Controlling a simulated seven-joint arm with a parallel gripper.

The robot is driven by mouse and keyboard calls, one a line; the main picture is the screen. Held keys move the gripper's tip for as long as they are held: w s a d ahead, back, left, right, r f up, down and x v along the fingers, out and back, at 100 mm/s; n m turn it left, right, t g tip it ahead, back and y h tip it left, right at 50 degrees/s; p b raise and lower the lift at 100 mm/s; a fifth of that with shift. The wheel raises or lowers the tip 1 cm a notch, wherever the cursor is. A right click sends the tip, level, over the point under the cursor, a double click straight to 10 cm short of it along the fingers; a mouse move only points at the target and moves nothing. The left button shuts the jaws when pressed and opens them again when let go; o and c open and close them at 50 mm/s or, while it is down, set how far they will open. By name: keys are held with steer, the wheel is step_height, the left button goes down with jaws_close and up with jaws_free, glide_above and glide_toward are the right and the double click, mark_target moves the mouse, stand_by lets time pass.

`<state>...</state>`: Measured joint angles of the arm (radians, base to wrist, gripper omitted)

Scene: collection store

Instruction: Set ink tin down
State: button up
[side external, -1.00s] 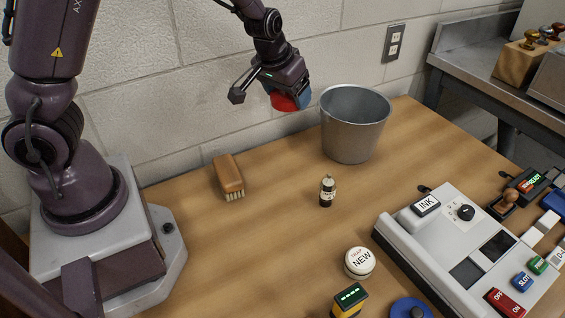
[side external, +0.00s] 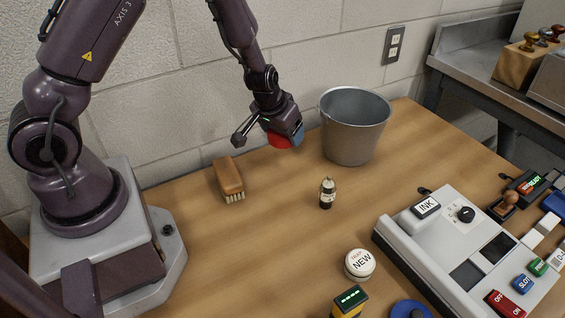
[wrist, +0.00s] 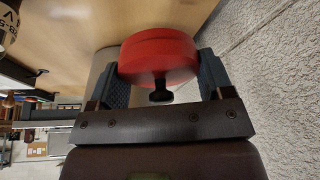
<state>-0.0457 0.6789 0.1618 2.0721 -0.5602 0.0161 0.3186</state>
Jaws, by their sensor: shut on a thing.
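The ink tin (wrist: 158,55) is a round red tin with a small black knob, seen large in the wrist view between my two blue-grey finger pads. It also shows in the side view (side external: 279,141), partly hidden by my gripper (side external: 283,132). My gripper is shut on the tin and holds it above the back of the wooden table (side external: 250,235), left of the metal bucket (side external: 353,140). A gap between the tin and the tabletop seems to remain, though its size is hard to judge.
A wooden brush (side external: 229,177) lies left of the gripper. A small dark bottle (side external: 327,193) stands in front of the bucket. A round white tin marked NEW (side external: 360,264) and a grey control console (side external: 455,245) stand nearer. The wall (side external: 190,90) is close behind.

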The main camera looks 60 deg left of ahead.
mark_target(286, 162)
step_height(286, 162, down, 8)
steer(key=shift+r, duration=0.2)
steer(key=shift+f, duration=0.1)
steer(key=o, duration=1.8)
